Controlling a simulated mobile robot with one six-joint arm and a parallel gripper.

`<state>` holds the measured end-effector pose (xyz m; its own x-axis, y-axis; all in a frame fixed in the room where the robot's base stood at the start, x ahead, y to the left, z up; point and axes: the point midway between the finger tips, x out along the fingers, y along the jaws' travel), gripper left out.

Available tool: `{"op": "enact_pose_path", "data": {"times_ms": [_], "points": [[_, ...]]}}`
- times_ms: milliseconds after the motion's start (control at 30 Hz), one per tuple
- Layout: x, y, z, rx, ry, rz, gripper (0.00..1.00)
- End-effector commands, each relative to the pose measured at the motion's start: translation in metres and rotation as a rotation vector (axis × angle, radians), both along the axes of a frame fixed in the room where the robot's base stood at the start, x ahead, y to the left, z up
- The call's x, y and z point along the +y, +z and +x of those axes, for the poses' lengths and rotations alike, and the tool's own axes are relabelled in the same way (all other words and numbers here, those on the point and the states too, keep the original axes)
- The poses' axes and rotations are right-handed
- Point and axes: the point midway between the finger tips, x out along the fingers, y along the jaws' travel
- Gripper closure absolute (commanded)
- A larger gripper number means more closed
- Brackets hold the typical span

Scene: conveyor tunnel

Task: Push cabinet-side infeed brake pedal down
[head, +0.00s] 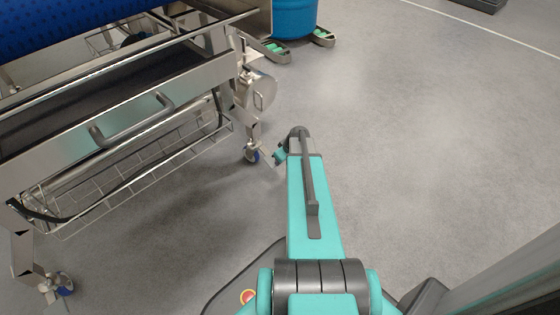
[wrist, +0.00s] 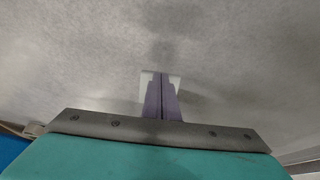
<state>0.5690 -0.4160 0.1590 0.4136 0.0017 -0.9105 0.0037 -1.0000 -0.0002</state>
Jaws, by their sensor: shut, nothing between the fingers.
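My gripper (wrist: 162,76) shows in the wrist view with its two purple fingers together and nothing between them. A pale square patch (wrist: 146,78) shows just behind the fingertips; I cannot tell whether it is a pedal or part of the gripper. Beyond it is grey floor. In the head view my arm reaches forward, and its end is beside the steel conveyor frame's far right caster (head: 252,154), a small blue wheel. The fingers cannot be made out there. A near left caster (head: 60,286) also shows. No brake pedal can be clearly told on either caster.
The steel conveyor frame (head: 125,125), with a blue belt (head: 60,22), handles and a wire basket (head: 130,185), fills the left. A blue drum (head: 294,16) stands at the top beside green-topped feet (head: 323,37). Grey floor (head: 430,130) is clear on the right.

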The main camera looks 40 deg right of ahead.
Motion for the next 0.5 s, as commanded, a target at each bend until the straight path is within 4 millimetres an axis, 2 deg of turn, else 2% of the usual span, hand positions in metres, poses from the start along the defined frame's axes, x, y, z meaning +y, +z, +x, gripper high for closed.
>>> {"op": "enact_pose_path", "data": {"times_ms": [167,433,500], "points": [[0.001,0.011,-0.002,0.000,0.001,0.000,1.00],[0.003,0.043,-0.010,0.000,0.005,-0.002,1.00],[0.003,0.052,-0.019,0.000,0.003,-0.001,1.00]]}}
